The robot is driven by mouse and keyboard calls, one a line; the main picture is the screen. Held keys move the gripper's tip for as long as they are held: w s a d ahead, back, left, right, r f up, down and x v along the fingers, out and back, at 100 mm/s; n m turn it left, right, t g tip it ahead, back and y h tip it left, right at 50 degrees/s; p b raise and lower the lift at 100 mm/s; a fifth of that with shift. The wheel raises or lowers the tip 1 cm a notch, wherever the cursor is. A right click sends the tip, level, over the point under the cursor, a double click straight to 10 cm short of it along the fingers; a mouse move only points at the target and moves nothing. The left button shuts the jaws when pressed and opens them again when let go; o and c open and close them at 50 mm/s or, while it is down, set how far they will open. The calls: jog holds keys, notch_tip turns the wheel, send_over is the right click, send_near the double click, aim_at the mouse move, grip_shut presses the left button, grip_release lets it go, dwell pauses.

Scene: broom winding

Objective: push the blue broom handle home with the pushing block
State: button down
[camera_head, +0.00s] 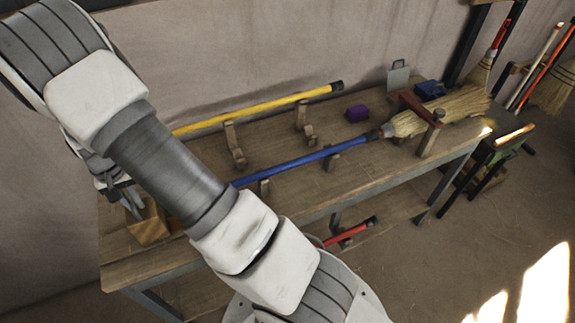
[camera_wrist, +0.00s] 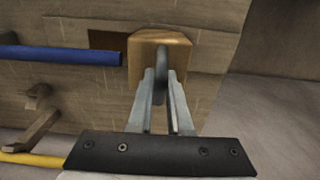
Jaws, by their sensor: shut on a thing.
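The blue broom handle (camera_head: 290,164) lies across wooden supports on the bench, its far end at the straw broom head (camera_head: 440,110). In the wrist view the blue handle (camera_wrist: 60,55) comes in from the left, and its free end stops just short of the wooden pushing block (camera_wrist: 172,40), with a small gap showing. My gripper (camera_wrist: 163,92) is shut on the dark grip of the block. In the head view the block (camera_head: 148,230) and my gripper (camera_head: 127,193) are at the left end of the bench. My arm hides the handle's near end there.
A yellow handle (camera_head: 260,110) lies on supports behind the blue one. A purple block (camera_head: 356,113) and a dark blue object (camera_head: 430,89) sit towards the back. A reddish clamp frame (camera_head: 420,107) spans the broom head. A red handle (camera_head: 352,232) lies below the bench top (camera_head: 310,195).

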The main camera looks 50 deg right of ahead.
jog(key=shift+s+d+b, duration=0.2)
jog(key=shift+s+d, duration=0.15)
jog(key=shift+d, duration=0.55)
jog(key=shift+s+d+b, duration=0.15)
jog(key=shift+s+d, duration=0.2)
jog(key=shift+d, duration=0.55)
jog(key=shift+s+d+f, duration=0.1)
jog(key=shift+d, duration=0.05)
jog(key=c, duration=0.9)
grip_release()
jog(key=shift+d, duration=0.1)
jog(key=o, duration=0.7)
jog(key=shift+a, duration=0.2)
jog(key=shift+a, duration=0.1)
jog(key=shift+r, duration=0.25)
notch_tip(320, 180, up, 10)
jog(key=p, duration=0.6)
